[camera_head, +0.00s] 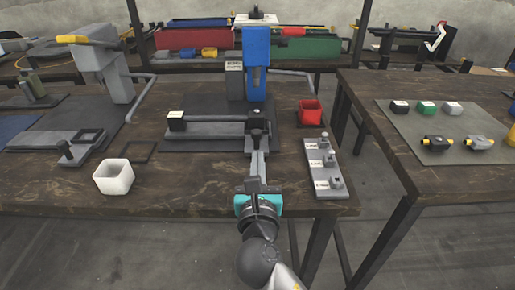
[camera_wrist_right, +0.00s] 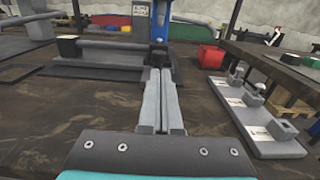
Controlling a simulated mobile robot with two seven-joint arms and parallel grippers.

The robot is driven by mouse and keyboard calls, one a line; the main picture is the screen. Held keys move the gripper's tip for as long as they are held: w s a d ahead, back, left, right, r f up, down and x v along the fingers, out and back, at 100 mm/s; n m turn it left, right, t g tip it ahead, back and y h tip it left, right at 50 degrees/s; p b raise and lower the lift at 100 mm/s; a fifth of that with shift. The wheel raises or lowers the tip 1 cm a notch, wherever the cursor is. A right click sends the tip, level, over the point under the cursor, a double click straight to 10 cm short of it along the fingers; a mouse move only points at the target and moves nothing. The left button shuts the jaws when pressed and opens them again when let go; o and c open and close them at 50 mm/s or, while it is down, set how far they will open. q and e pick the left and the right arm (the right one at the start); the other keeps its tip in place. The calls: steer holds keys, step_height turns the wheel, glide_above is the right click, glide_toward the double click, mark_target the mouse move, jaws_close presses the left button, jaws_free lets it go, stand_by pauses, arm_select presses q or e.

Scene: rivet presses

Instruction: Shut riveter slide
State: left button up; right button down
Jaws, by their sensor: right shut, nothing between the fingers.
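The riveter is a blue upright press (camera_head: 256,62) on a dark base plate in the middle of the table. Its slide (camera_head: 215,130) is a long grey bar lying across the front of the press, with a dark block (camera_head: 176,121) carrying a white label at its left end. The slide also shows in the right wrist view (camera_wrist_right: 100,51). My right gripper (camera_head: 258,153) is shut and empty, its fingers pointing at the slide's right end below the press. In the right wrist view its fingertips (camera_wrist_right: 161,72) reach close to that end; contact is unclear. My left gripper is out of view.
A grey press (camera_head: 108,70) stands to the left. A white open box (camera_head: 114,177) sits near the front edge. A red bin (camera_head: 310,112) and a grey fixture strip (camera_head: 323,168) lie to the right. Another table (camera_head: 425,180) stands beyond a gap.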

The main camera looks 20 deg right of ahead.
mark_target(258, 117)
steer(key=b+x, duration=0.1)
steer(key=x, duration=0.2)
steer(key=shift+w+d, duration=0.1)
steer(key=shift+w, duration=0.15)
steer(key=shift+x, duration=0.85)
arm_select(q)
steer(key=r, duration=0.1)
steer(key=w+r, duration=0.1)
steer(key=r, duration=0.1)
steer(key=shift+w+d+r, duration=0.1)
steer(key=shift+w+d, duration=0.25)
